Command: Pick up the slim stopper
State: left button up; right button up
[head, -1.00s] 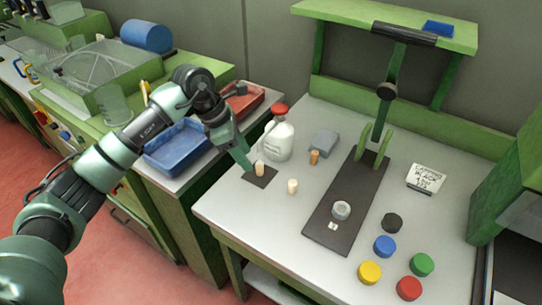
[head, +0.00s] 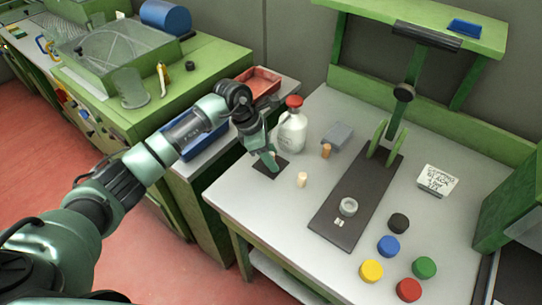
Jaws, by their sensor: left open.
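My left gripper (head: 272,163) is open and points down over a small dark mat (head: 267,173) at the left of the bench. The stopper seen on this mat earlier is now mostly hidden by the fingers; I cannot tell if they touch it. A pale cream stopper (head: 302,180) stands upright on the bench to the right of the mat. An orange-brown stopper (head: 326,151) stands further back. Which stopper is slimmest is hard to tell at this size. My right gripper is not in view.
A white bottle with a red cap (head: 292,130) stands close behind the gripper, and a grey block (head: 337,135) to its right. A capping press on a dark base (head: 338,227) stands mid-bench. Several coloured caps, including a yellow one (head: 371,271), lie at front right.

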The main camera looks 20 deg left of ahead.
pick_arm(q)
grip_shut()
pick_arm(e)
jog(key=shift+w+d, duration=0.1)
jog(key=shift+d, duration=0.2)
